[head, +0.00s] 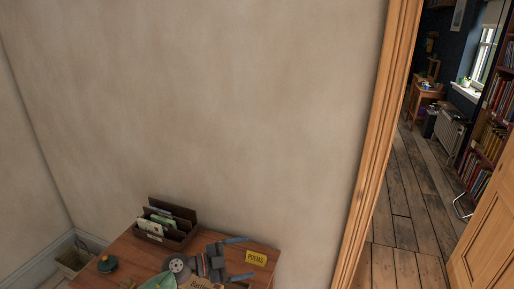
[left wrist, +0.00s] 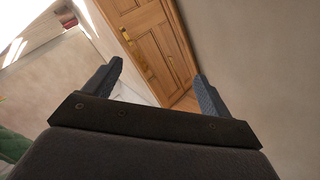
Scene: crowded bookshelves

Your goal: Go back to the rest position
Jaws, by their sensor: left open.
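My left gripper (head: 243,258) is over the wooden desk (head: 118,254) at the bottom of the head view, its two blue-grey fingers apart and pointing right. Nothing shows between the fingers in the left wrist view (left wrist: 158,82); beyond them are a wooden door (left wrist: 148,45) and a pale wall. My right gripper is not in view.
A dark letter holder (head: 180,239) with papers stands at the desk's back, near a small green-topped object (head: 107,264). A bin (head: 72,262) is on the floor at left. A wooden door frame (head: 374,140) and bookshelf (head: 487,150) are at right, with bare floorboards (head: 400,215) beyond.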

